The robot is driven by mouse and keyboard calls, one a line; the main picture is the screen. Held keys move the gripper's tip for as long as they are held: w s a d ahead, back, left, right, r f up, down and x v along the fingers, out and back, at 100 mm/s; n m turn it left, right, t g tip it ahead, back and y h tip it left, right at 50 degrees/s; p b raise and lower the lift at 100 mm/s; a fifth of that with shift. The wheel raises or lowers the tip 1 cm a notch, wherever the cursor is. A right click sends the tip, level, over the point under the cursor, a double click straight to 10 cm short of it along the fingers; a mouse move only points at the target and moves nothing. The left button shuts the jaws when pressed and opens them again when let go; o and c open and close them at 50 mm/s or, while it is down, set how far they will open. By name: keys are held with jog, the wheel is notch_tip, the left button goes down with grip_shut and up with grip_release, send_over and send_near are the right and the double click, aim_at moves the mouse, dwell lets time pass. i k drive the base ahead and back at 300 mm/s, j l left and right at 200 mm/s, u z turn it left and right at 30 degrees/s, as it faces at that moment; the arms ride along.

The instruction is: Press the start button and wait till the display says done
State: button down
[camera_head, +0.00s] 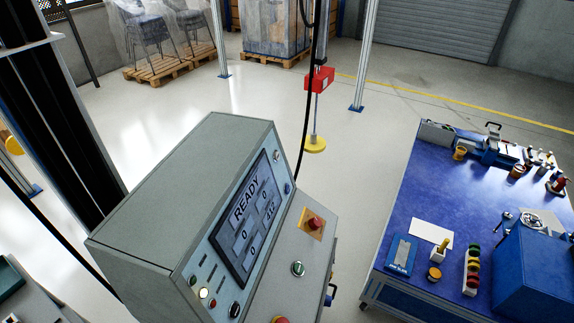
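The control box (168,195) stands in the middle of the view with its tilted panel facing right. Its display (247,222) reads READY at the top, with several number boxes below showing 0 and a larger number. On the lower console (262,292) is a green round button (298,268). A red mushroom button (315,223) on an orange plate sits above it. A second red button (281,320) is cut off by the bottom edge. Small lamps and knobs (204,293) line the panel's lower edge. No label is readable on the buttons. My gripper is not in view.
A blue workbench (400,285) with tools and a blue box (535,275) stands at the right. A red unit (319,80) with a yellow-tipped rod (315,144) hangs behind the box. Wrapped chairs on pallets (172,70) stand at the back. Pale floor between is clear.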

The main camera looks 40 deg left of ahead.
aim_at(299, 268)
jog(key=i+l+u, duration=0.1)
jog(key=u, duration=0.4)
jog(key=i+l+u, duration=0.1)
jog(key=l+u, duration=0.15)
jog(key=u, duration=0.2)
jog(key=l+u, duration=0.2)
jog(key=u, duration=0.3)
jog(key=i+j+u, duration=0.1)
jog(key=u, duration=0.65)
jog(key=l, duration=0.4)
jog(key=i, duration=0.05)
